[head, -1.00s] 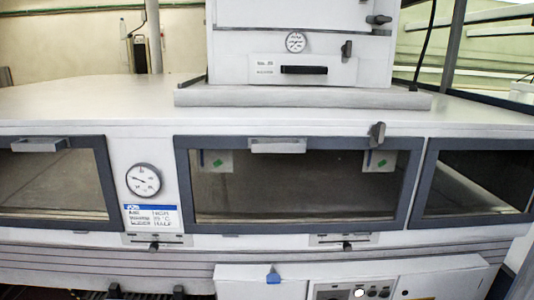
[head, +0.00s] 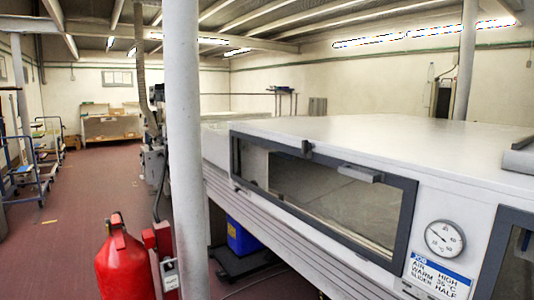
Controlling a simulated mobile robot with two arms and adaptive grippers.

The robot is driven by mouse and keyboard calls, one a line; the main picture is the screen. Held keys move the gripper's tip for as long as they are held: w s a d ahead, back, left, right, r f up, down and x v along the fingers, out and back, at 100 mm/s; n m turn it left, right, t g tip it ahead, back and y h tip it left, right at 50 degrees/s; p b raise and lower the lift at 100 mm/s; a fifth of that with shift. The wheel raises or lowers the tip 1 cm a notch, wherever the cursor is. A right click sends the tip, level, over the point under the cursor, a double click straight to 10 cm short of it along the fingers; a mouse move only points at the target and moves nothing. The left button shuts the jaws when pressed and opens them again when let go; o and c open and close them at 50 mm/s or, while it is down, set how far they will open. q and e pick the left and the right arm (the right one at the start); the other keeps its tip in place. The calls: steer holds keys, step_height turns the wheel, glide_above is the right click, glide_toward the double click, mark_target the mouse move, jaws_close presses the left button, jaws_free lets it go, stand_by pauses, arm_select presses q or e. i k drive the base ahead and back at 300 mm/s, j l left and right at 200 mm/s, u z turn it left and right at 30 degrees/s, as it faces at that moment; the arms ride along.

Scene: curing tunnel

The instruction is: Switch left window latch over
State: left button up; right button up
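The left window (head: 335,195) is a dark-framed glass pane in the side of the white curing tunnel (head: 420,145). It looks shut. A small dark grey latch (head: 307,149) stands on the top edge of its frame, left of the middle. A grey bar handle (head: 360,172) sits on the same top edge, to the right of the latch. Neither of my grippers shows in the head view.
A round dial gauge (head: 445,238) and a blue-and-white label (head: 438,276) are right of the window. Part of another window (head: 505,250) shows at the right edge. A white post (head: 186,150) and a red fire extinguisher (head: 122,262) stand to the left, with open red floor beyond.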

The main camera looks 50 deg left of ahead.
mark_target(307, 148)
steer(key=u, duration=1.35)
